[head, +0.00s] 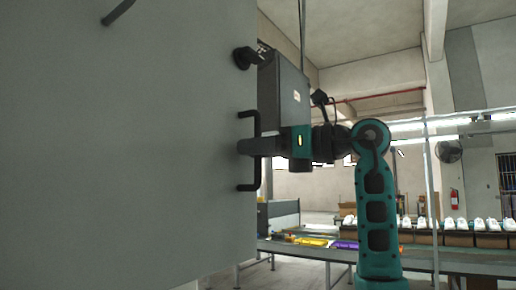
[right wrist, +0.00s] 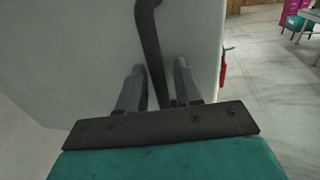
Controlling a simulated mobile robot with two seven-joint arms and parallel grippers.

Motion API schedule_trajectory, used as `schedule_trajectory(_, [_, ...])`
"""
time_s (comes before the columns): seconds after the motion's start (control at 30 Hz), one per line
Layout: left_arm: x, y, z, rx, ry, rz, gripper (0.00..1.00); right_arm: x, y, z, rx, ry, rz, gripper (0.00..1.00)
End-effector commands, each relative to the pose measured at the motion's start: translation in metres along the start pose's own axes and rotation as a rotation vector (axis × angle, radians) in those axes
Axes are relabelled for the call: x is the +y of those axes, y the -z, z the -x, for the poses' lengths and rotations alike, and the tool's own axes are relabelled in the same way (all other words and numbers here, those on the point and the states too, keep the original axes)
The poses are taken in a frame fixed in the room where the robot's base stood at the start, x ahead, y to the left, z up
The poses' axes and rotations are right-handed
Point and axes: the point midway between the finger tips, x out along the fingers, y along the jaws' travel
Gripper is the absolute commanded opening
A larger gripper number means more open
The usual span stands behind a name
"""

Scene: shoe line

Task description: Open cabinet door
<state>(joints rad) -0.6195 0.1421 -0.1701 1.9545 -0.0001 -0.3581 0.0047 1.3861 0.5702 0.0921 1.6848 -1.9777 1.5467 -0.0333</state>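The cabinet door (head: 130,150) is a large flat grey panel filling the left of the head view. A black bar handle (head: 257,180) stands upright at its right edge. My right gripper (head: 246,147) reaches in from the right at the middle of the handle. In the right wrist view, the dark handle (right wrist: 150,45) runs down between the two fingers of my right gripper (right wrist: 158,80). The fingers stand apart, with a narrow gap beside the handle, so the gripper looks open around it. My left gripper is not in view.
A black round fitting (head: 242,58) sits above the handle. A dark bar (head: 118,11) shows at the top left of the panel. A conveyor (head: 310,252) and a row of white shoes (head: 462,224) stand behind. Open floor (right wrist: 275,90) lies right of the cabinet.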

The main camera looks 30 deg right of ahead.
Motion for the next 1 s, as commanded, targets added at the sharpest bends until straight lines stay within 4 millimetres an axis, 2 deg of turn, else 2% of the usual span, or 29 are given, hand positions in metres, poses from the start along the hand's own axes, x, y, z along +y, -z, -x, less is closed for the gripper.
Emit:
schedule_trajectory(0.03, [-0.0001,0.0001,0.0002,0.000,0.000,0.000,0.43,0.0000,0.0000,0.0001,0.000,0.000,0.000,0.30])
schedule_trajectory(0.37, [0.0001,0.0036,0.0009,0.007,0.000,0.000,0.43,0.0000,0.0001,0.0003,0.000,0.000,0.000,0.00])
schedule_trajectory(1.0, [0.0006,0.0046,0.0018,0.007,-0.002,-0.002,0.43,0.0001,0.0000,0.0001,0.001,0.007,-0.001,0.00])
